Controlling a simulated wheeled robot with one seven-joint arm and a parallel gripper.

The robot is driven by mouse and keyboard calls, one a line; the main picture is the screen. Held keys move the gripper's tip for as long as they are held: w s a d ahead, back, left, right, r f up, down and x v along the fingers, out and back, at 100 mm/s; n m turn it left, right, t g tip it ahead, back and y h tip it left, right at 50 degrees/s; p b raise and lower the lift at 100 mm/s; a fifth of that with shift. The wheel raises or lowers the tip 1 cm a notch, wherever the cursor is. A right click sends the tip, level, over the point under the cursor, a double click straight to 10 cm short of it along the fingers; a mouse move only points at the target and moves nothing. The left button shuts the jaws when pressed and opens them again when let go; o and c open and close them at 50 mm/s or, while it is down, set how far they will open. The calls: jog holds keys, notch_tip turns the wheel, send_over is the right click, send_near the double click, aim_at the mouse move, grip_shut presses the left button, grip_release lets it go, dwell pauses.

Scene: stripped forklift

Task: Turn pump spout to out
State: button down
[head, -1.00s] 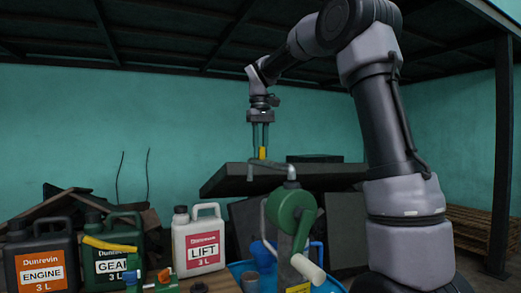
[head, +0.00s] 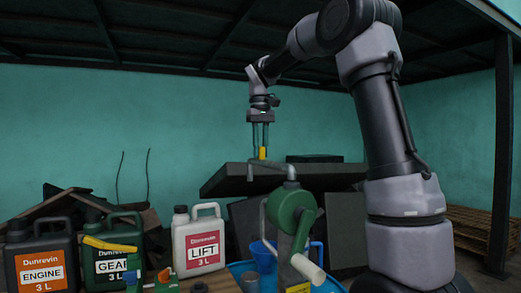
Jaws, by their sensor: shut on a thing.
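The green hand-crank pump (head: 288,210) stands at the lower middle of the head view, with a pale crank handle (head: 307,268). My gripper (head: 261,152) hangs straight down over the spout's left part. Its fingers are shut on a small yellow piece (head: 263,153) at the spout. How the yellow piece joins the spout is too small to tell.
Below stand a white LIFT can (head: 199,246), a green GEAR can (head: 112,262) and a black ENGINE can (head: 38,265). A dark slab (head: 225,180) lies behind the spout.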

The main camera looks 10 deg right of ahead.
jog(key=shift+d, duration=0.1)
dwell(0.6)
jog(key=shift+w+d+m, duration=0.1)
jog(key=shift+d+m, duration=0.3)
jog(key=shift+d, duration=0.1)
jog(key=s+d+m, duration=0.1)
jog(key=d+m, duration=0.5)
jog(key=d, duration=0.4)
jog(key=shift+s+d+m, duration=0.15)
jog(key=shift+s+m, duration=0.15)
jog(key=c, duration=0.8)
grip_release()
jog(key=shift+d, duration=0.1)
jog(key=shift+o, duration=0.2)
